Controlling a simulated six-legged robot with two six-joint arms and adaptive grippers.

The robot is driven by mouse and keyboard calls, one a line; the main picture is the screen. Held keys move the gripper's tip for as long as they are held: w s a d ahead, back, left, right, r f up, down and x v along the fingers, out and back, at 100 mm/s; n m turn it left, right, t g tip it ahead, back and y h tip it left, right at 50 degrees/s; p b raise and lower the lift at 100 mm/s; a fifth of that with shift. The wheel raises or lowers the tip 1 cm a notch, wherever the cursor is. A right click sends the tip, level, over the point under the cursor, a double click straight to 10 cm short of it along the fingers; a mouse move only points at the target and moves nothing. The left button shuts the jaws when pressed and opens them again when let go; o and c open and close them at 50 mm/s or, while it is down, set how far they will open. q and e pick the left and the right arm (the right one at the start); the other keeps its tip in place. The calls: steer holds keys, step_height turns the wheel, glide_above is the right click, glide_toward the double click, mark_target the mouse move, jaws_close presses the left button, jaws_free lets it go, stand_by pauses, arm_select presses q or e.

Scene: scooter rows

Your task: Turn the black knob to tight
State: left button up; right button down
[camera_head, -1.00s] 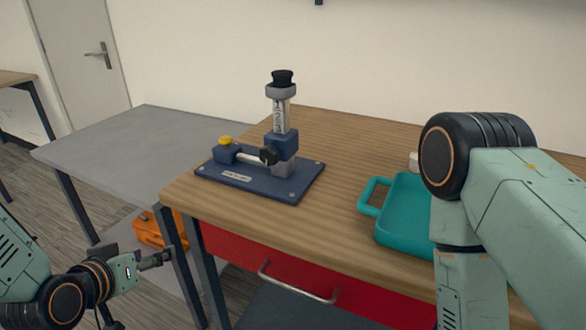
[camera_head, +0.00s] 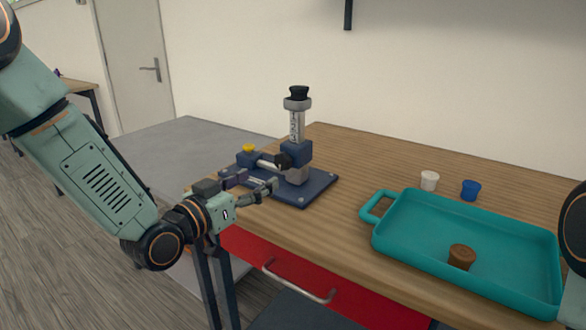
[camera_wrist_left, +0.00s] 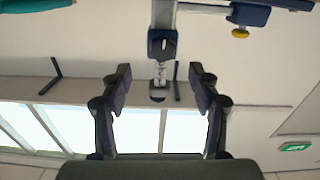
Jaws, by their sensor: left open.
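The blue fixture (camera_head: 318,187) stands on the wooden table. A black knob (camera_head: 283,160) sits on the side of its blue block, facing my left gripper. Another black round piece (camera_head: 298,92) tops the upright scaled column. In the left wrist view the side knob (camera_wrist_left: 164,46) shows upside down, ahead of and between my fingers. My left gripper (camera_head: 262,184) is open and empty, just in front of and below the side knob, apart from it. Its spread fingers also show in the wrist view (camera_wrist_left: 160,76). Any tight marking is too small to read. My right gripper is out of view.
A yellow knob (camera_head: 249,148) is on the fixture's left. A teal tray (camera_head: 400,250) holds a brown cup-like piece (camera_head: 461,256). A white cup (camera_head: 429,180) and a blue cup (camera_head: 470,190) stand behind it. A grey table (camera_head: 180,150) lies left.

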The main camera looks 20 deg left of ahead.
mark_target(280, 161)
arm_select(q)
steer(key=shift+w+d+r, duration=0.15)
steer(key=shift+d+r, duration=0.15)
steer(key=shift+r, duration=0.05)
steer(key=shift+w, duration=0.2)
steer(key=shift+w+a, duration=0.15)
steer(key=shift+w, duration=0.2)
steer(key=b+x, duration=0.1)
steer(key=x, duration=0.3)
steer(key=shift+w+f, duration=0.1)
steer(key=shift+w, duration=0.3)
steer(key=shift+w+d, duration=0.25)
steer(key=shift+w, duration=0.05)
steer(key=shift+w+a+b, duration=0.15)
steer(key=shift+w+b, duration=0.15)
steer(key=shift+d, duration=0.25)
steer(key=shift+c, duration=0.8)
steer(key=shift+a, duration=0.15)
steer(key=c, duration=1)
